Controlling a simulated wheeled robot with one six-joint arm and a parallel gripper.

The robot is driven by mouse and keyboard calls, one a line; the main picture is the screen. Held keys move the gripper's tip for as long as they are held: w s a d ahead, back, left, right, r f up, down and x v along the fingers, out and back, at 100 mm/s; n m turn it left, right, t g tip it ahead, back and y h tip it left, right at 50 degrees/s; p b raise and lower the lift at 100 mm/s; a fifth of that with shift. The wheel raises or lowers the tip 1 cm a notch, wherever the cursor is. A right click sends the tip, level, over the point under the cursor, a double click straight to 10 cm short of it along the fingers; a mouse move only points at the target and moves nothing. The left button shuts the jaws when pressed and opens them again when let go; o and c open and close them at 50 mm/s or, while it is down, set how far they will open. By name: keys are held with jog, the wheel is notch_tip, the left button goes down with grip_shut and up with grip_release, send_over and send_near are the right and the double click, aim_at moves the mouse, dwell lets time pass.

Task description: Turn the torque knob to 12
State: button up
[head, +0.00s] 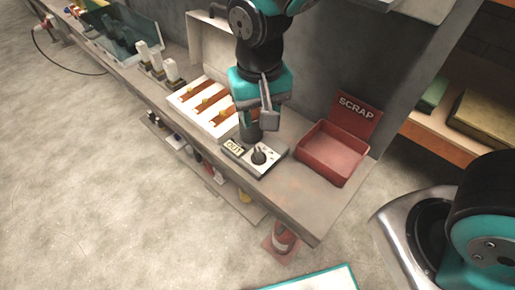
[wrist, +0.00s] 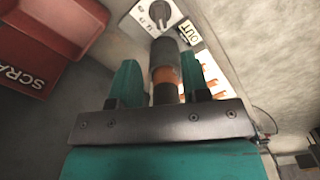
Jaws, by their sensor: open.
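The torque knob (head: 259,155) is a dark round knob on a pale control box (head: 267,168) on the bench, next to an "OUT" label (head: 234,148). In the wrist view the knob (wrist: 160,13) is at the top, with small printed marks beside it; I cannot read its setting surely. The label (wrist: 187,32) lies to its right. My gripper (wrist: 158,62) is open, its green fingers apart. A dark grey cylinder with an orange band (wrist: 164,62) shows between the fingers, with gaps at both sides. In the head view my gripper is just above and behind the box, apart from the knob.
A red SCRAP bin (head: 331,153) stands right of the box. A white tray with orange-brown parts (head: 190,107) lies to the left. Several white-topped posts (head: 157,68) and a green bin (head: 122,42) are farther left. The bench's front edge is close to the box.

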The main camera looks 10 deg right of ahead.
aim_at(259, 154)
notch_tip(259, 154, down, 12)
jog(key=shift+r, duration=0.1)
grip_shut()
dwell(0.3)
